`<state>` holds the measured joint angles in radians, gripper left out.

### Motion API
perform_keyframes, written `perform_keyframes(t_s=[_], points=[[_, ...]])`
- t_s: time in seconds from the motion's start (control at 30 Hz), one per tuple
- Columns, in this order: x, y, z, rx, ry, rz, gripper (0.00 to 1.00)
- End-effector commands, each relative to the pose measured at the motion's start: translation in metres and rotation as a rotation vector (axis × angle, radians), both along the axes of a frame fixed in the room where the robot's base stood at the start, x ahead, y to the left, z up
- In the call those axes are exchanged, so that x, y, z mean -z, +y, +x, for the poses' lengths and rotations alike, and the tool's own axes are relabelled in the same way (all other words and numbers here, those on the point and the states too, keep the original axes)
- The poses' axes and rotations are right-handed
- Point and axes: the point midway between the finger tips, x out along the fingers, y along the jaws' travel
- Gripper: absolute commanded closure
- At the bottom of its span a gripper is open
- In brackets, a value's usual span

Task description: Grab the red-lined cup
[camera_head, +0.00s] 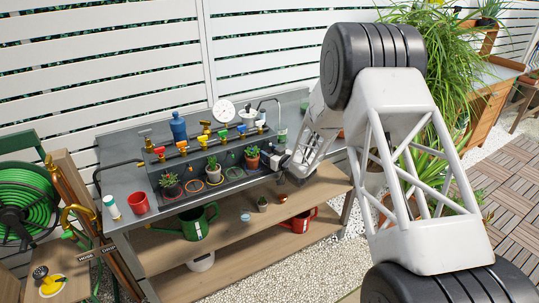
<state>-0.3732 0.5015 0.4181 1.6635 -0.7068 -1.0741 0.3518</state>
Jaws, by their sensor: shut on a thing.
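My gripper (281,163) is at the right end of the dark tray on the grey bench. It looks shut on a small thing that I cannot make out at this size. A red cup (139,203) stands upright at the left front of the bench, well apart from my gripper. I cannot tell a red lining on any cup. A small potted plant (252,160) stands just left of my gripper. The area behind my gripper and wrist is partly hidden.
The dark tray (228,188) holds potted plants and coloured rings, with a row of coloured taps (205,140) behind. A white-and-green cylinder (111,206) and a blue bottle (178,127) stand on the bench. Watering cans (196,222) sit on the wooden shelf below.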

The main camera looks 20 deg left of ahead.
Motion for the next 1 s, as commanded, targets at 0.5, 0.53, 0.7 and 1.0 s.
perform_keyframes(t_s=[0.5, 0.53, 0.7, 1.0], points=[[-0.034, -0.003, -0.003, 0.0, -0.003, 0.001, 0.67], [-0.039, -0.003, -0.003, 0.0, -0.003, 0.001, 0.67], [-0.072, -0.003, -0.003, 0.0, -0.003, 0.001, 0.67], [-0.07, -0.044, -0.044, 0.001, 0.001, -0.001, 0.67]])
